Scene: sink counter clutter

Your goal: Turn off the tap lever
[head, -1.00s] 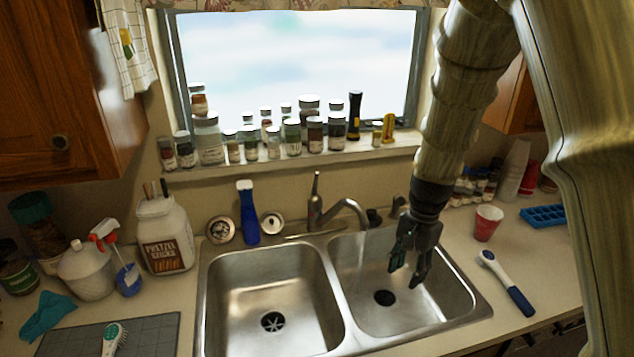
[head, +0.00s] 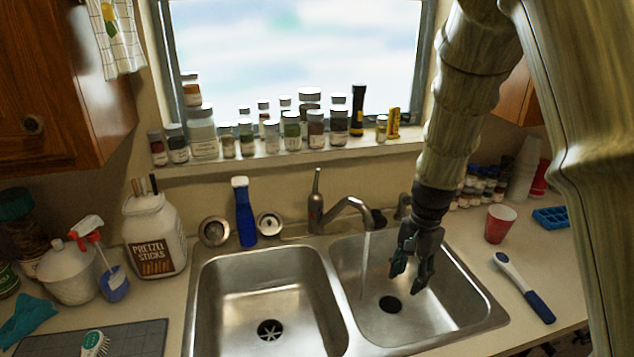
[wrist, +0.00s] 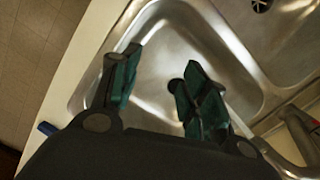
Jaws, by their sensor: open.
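The tap (head: 340,210) stands behind the double sink, its spout over the right basin with a stream of water falling. Its lever (head: 316,184) points upward at the left end of the spout. My gripper (head: 410,278) hangs open and empty over the right basin, to the right of the spout and apart from the lever. In the wrist view my gripper (wrist: 155,88) shows spread fingers above the basin, and part of the tap (wrist: 298,125) shows at the lower right.
The left basin (head: 262,290) is empty. A blue bottle (head: 244,215) and a pretzel jar (head: 153,235) stand left of the tap. Several jars line the window sill (head: 290,156). A red cup (head: 499,224) and a blue-handled brush (head: 524,288) are on the right counter.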

